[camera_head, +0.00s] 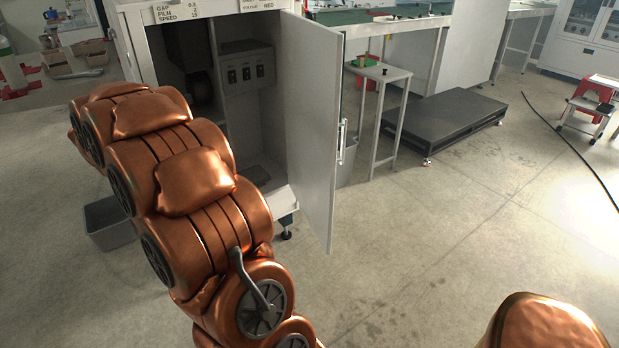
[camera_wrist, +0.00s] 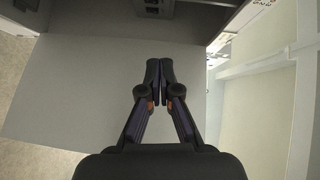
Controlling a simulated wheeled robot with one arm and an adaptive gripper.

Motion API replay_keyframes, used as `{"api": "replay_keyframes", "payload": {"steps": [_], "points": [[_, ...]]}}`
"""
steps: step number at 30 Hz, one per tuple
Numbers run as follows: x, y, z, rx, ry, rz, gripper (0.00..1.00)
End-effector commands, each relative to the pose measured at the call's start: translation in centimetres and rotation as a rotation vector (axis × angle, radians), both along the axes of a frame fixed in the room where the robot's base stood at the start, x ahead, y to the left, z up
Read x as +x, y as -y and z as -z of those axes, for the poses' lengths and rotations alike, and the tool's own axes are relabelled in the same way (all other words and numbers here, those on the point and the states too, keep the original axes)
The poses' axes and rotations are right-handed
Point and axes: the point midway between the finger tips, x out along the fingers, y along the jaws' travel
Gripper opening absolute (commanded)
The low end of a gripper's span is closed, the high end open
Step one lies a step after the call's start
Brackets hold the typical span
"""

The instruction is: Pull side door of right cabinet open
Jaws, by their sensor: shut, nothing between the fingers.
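The cabinet (camera_head: 128,50) stands at upper left in the head view. Its side door (camera_head: 312,120) stands swung out wide, and the dark interior shows. A handle (camera_head: 342,140) is on the door's outer face, near its free edge. My gripper (camera_wrist: 158,68) is shut and empty in the wrist view. A plain grey panel (camera_wrist: 70,85) lies behind its fingers; it looks like the door, but I cannot be sure. I cannot tell whether the fingers touch it. In the head view my gripper does not show, and my copper arm covers part of the cabinet opening.
A small side table (camera_head: 385,72) and a low dark platform (camera_head: 445,118) stand right of the door. A grey bin (camera_head: 108,222) is on the floor at left, partly behind my arm. The floor in front of the door is clear. A cable (camera_head: 570,145) lies at far right.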

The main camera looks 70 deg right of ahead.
Motion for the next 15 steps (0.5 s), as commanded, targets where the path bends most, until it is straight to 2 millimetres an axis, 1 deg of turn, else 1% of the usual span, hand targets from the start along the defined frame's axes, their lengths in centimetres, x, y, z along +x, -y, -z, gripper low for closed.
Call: {"api": "replay_keyframes", "payload": {"steps": [1, 2, 3, 5, 6, 8, 9, 12, 15], "points": [[-2.1, 1.8, 3.3, -0.003, 0.021, 0.111, 0.00], [-3.5, 2.8, 4.5, -0.005, 0.036, 0.179, 0.00], [-5.5, 3.9, 6.1, -0.011, 0.053, 0.275, 0.00], [-8.6, 5.1, 8.4, -0.023, 0.073, 0.413, 0.00], [-10.6, 5.5, 10.0, -0.032, 0.078, 0.503, 0.00], [-13.5, 5.9, 11.9, -0.048, 0.089, 0.628, 0.00], [-15.2, 5.9, 13.0, -0.061, 0.092, 0.705, 0.00], [-18.5, 5.5, 15.6, -0.085, 0.088, 0.859, 0.00], [-20.8, 4.9, 16.9, -0.107, 0.084, 0.964, 0.00]]}}
